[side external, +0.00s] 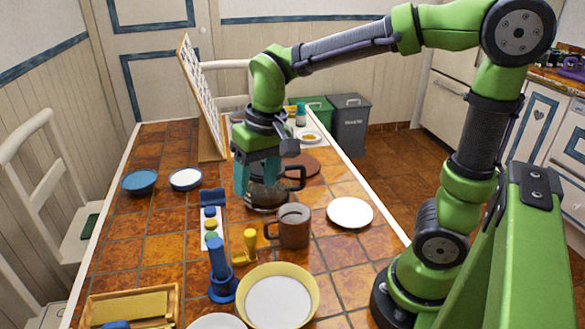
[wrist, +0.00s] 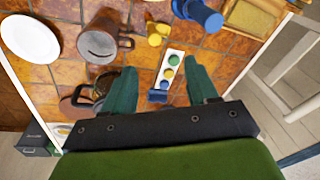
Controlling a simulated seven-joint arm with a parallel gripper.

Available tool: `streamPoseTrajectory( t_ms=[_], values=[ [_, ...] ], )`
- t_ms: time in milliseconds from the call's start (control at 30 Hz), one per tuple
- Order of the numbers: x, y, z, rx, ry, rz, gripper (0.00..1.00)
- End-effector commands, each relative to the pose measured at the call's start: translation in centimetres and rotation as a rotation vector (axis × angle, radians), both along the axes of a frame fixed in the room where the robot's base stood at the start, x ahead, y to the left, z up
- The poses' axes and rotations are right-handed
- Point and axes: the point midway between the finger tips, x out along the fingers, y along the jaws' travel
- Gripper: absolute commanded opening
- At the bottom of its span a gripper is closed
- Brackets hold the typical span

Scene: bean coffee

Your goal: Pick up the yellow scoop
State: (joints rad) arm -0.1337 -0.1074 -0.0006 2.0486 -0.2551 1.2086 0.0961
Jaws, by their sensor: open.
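The yellow scoop (side external: 250,246) stands on the tiled table between the blue upright tool and the brown mug. It also shows at the top of the wrist view (wrist: 157,35), beyond my fingertips. My gripper (side external: 256,186) is above the table, behind the scoop in the side view, near the dark glass pot. In the wrist view my gripper (wrist: 160,70) has its two teal fingers wide apart with nothing held between them. The scoop is apart from the fingers.
The brown mug (side external: 294,227) is close right of the scoop; the blue tool (side external: 221,272) is left of it. The yellow-rimmed bowl (side external: 314,290) is in front. A strip with coloured knobs (side external: 211,243) lies behind left. The glass pot (side external: 266,197) is behind; a white plate (side external: 350,212) is right.

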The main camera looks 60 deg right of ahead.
Motion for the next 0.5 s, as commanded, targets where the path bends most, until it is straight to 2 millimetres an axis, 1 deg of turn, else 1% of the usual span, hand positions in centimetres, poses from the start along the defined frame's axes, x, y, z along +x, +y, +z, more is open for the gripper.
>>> streamPoseTrajectory(
  t_ms=[33, 100, 200, 267, 333, 467, 500],
  values=[
    [1.1, 0.3, -0.4, -0.019, 0.048, -0.011, 0.58],
    [2.2, 0.4, -0.7, -0.044, 0.101, -0.039, 0.58],
    [3.2, 0.3, -0.2, -0.072, 0.145, -0.088, 0.58],
    [3.2, 0.1, 0.4, -0.079, 0.152, -0.117, 0.58],
    [2.9, 0.0, 0.2, -0.080, 0.167, -0.136, 0.58],
    [2.7, 0.0, -1.8, -0.081, 0.175, -0.142, 0.58],
    [2.7, 0.0, -2.7, -0.080, 0.176, -0.142, 0.58]
  ],
)
